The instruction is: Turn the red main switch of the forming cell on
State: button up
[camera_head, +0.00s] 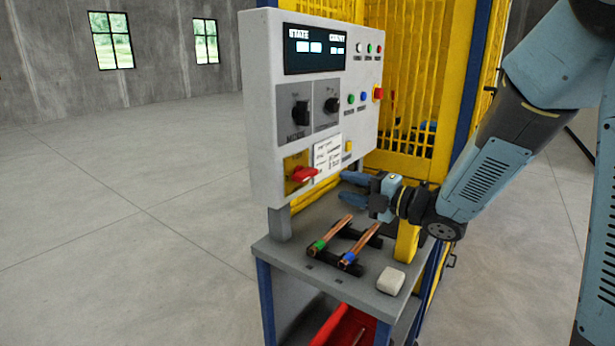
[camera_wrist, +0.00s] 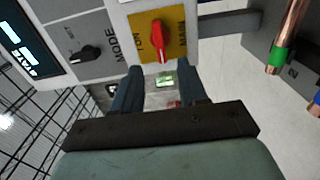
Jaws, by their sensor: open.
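The red main switch (camera_head: 304,174) sits on a yellow plate (camera_head: 291,187) at the lower left of the grey control panel (camera_head: 262,120). In the wrist view the red switch handle (camera_wrist: 162,42) lies just beyond my fingertips, on its yellow plate (camera_wrist: 147,22) marked MAIN and ON. My gripper (camera_head: 354,189) is open and empty, to the right of the switch and apart from it. In the wrist view my two fingers (camera_wrist: 162,80) straddle the line to the switch, with nothing between them.
Copper tubes (camera_head: 335,235) with green and blue ends rest on black holders on the grey bench (camera_head: 285,254) below my gripper. A whitish block (camera_head: 391,280) lies at its front. Black knobs (camera_head: 300,112) are above the switch. A yellow guard (camera_head: 407,85) stands behind. Floor at left is clear.

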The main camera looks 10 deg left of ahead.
aim_at(312, 176)
jog(key=x, duration=1.1)
